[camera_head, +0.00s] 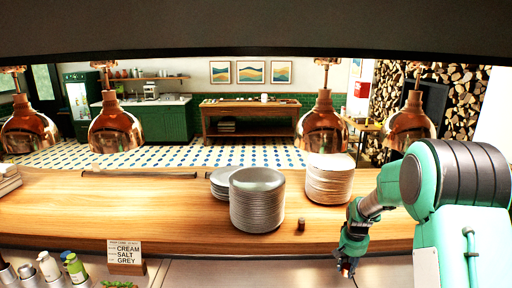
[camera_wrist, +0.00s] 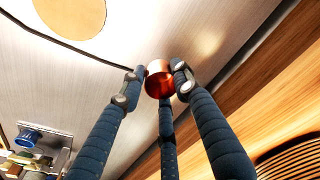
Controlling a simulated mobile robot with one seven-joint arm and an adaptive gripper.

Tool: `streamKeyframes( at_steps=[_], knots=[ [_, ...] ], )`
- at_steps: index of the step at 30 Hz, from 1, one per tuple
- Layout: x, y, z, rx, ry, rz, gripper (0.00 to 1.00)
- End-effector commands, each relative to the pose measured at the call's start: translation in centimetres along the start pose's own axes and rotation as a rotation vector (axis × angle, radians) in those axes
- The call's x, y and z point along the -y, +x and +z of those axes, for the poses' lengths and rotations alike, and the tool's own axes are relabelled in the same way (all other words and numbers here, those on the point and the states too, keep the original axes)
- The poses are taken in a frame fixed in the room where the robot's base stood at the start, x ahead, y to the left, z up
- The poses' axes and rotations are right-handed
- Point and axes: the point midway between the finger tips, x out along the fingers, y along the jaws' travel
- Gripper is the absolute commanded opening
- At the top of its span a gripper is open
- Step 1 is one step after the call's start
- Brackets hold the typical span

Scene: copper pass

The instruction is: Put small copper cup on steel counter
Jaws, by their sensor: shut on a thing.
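The small copper cup (camera_wrist: 158,84) shows in the wrist view between the blue padded fingers of my gripper (camera_wrist: 158,73), which is shut on it. Behind the cup lies the brushed steel counter (camera_wrist: 85,85); I cannot tell whether the cup touches it. In the head view my gripper (camera_head: 346,266) points down at the front edge of the wooden pass, over the right part of the steel counter (camera_head: 220,274). The cup cannot be made out in the head view.
The wooden pass (camera_head: 130,215) carries a tall plate stack (camera_head: 257,205), more plates (camera_head: 329,182) and a small brown object (camera_head: 301,224). Copper lamps (camera_head: 322,125) hang above. A sign (camera_head: 125,253) and several bottles (camera_head: 75,268) stand at left. The steel left of my gripper looks clear.

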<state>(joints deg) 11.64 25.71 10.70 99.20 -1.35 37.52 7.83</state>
Motion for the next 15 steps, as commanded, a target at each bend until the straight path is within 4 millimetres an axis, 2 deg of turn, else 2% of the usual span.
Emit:
streamKeyframes(
  at_steps=[1,6,9,15],
  knots=[
    [2.0,0.5,0.9,0.001,-0.039,-0.005,0.05],
    [7.3,1.8,3.8,0.002,-0.160,-0.019,0.05],
    [9.7,2.3,5.3,0.000,-0.219,-0.027,0.05],
    [12.8,3.0,7.4,0.000,-0.297,-0.036,0.05]
  ],
)
